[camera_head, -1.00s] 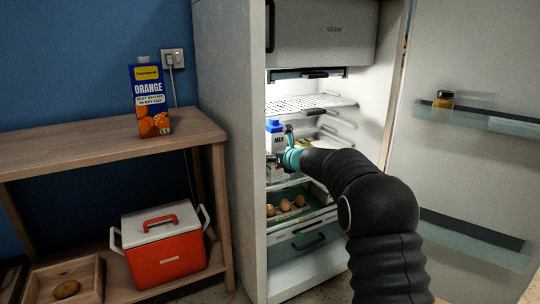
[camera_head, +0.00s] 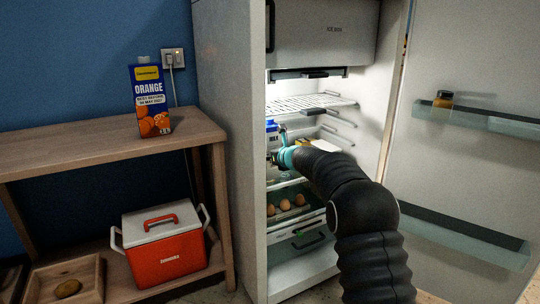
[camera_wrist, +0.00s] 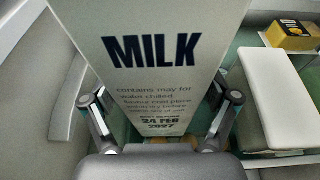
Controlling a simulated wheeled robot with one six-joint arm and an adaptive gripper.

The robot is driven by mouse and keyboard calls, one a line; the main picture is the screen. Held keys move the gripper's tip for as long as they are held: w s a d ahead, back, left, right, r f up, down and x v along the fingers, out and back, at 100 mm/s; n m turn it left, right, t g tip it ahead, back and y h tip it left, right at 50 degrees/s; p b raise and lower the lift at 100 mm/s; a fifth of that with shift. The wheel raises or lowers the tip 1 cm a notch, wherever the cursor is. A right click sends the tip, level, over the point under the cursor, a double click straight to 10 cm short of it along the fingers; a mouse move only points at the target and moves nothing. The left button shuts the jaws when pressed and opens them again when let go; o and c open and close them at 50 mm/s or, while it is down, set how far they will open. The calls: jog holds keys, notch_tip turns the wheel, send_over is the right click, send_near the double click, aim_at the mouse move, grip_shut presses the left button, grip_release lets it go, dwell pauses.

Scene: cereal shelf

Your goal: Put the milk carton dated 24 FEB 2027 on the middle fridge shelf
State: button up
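The milk carton (camera_head: 271,141) is white with a blue cap. It is inside the open fridge on the left, partly hidden by the fridge's side wall and my gripper. In the wrist view the carton (camera_wrist: 165,80) reads MILK and 24 FEB 2027. My gripper (camera_wrist: 160,105) has a finger at each side of it and appears shut on it. In the head view my gripper (camera_head: 278,158) is at the carton's lower part, above the middle shelf (camera_head: 283,182). Whether the carton's base touches the shelf is hidden.
A wire shelf (camera_head: 308,104) is above and eggs (camera_head: 285,205) are below. A white block-shaped item (camera_wrist: 277,100) and a yellow box (camera_wrist: 290,35) are right of the carton. The fridge door (camera_head: 470,60) stands open. An orange juice carton (camera_head: 150,100) stands on the wooden table (camera_head: 70,145).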

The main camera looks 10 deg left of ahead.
jog(key=shift+r, duration=0.1)
jog(key=v, duration=1.2)
jog(key=shift+b, duration=0.3)
jog(key=s+d+r+n+g+h, duration=0.1)
jog(key=s+d+r+n+g, duration=0.15)
jog(key=s+n, duration=0.8)
jog(key=s+d+r+n+g, duration=0.1)
jog(key=s+d+n+g, duration=0.35)
jog(key=s, duration=1.15)
jog(key=s+d+f+n+h, duration=0.2)
jog(key=s+d+f+n, duration=0.1)
jog(key=s, duration=0.5)
jog(key=s+d+f+n+h, duration=0.3)
jog(key=s+d+n, duration=0.2)
jog(key=s, duration=0.4)
jog(key=s+d+f+n+h, duration=0.2)
jog(key=s+d+f+n, duration=0.2)
jog(key=s+n, duration=0.2)
jog(key=shift+s+d+t, duration=0.15)
jog(key=shift+s+t, duration=0.15)
jog(key=shift+s, duration=0.9)
jog(key=shift+r, duration=0.1)
